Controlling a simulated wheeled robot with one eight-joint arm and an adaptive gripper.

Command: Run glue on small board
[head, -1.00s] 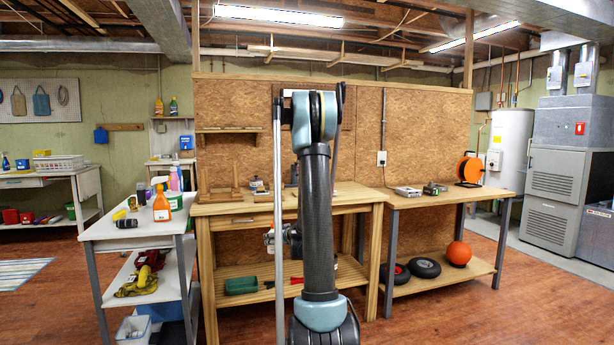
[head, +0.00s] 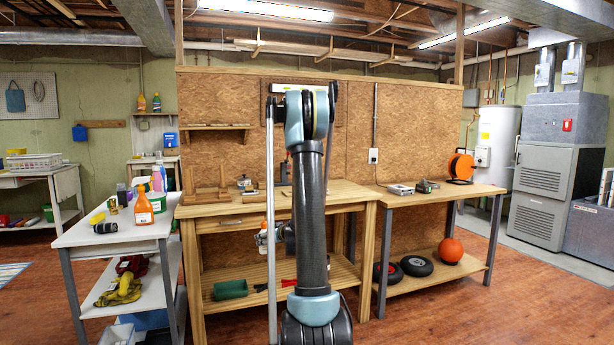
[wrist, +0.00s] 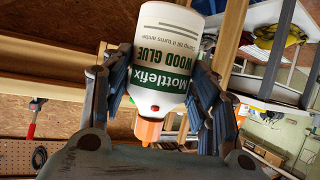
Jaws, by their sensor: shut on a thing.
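My gripper (wrist: 160,75) is shut on a white wood glue bottle (wrist: 164,40) with a green and white label and an orange nozzle (wrist: 149,130). In the wrist view the nozzle points to the bottom of the picture and the label text is upside down. In the head view my gripper (head: 264,238) is partly hidden behind my arm, in front of the wooden workbench and below its top. The workbench (head: 225,209) has small items on it. I cannot make out the small board for certain; my arm hides part of the bench top.
A lower table (head: 425,196) with an orange reel (head: 460,167) is on the right. Wheels and an orange ball (head: 450,250) lie on its shelf. Open floor shows at right.

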